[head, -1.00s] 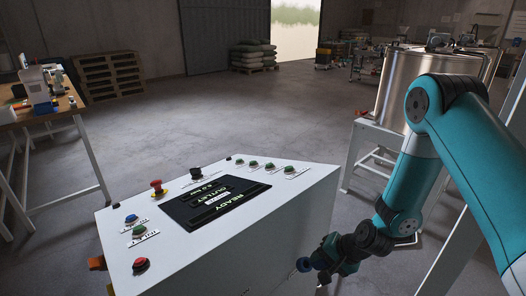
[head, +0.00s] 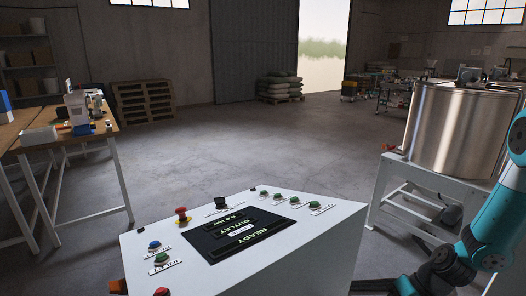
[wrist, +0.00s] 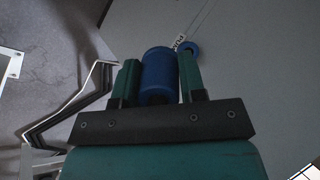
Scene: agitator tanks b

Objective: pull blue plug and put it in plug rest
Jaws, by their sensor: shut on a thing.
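In the wrist view my gripper (wrist: 158,63) has its two green fingers shut on a blue cylindrical plug (wrist: 158,76). The plug sits between the fingers. Just beyond it, to the upper right, is a smaller blue round part (wrist: 188,48) next to a white label with partly legible lettering, on a grey surface. I cannot tell whether the held plug touches that surface. In the head view my arm reaches down at the lower right, and the plug cannot be made out there. No plug rest can be clearly identified.
A white control console (head: 310,235) with a dark display (head: 238,232) and several buttons stands in front. A steel tank (head: 462,125) on a white stand is at right. A workbench (head: 15,133) is at left. The floor between them is clear.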

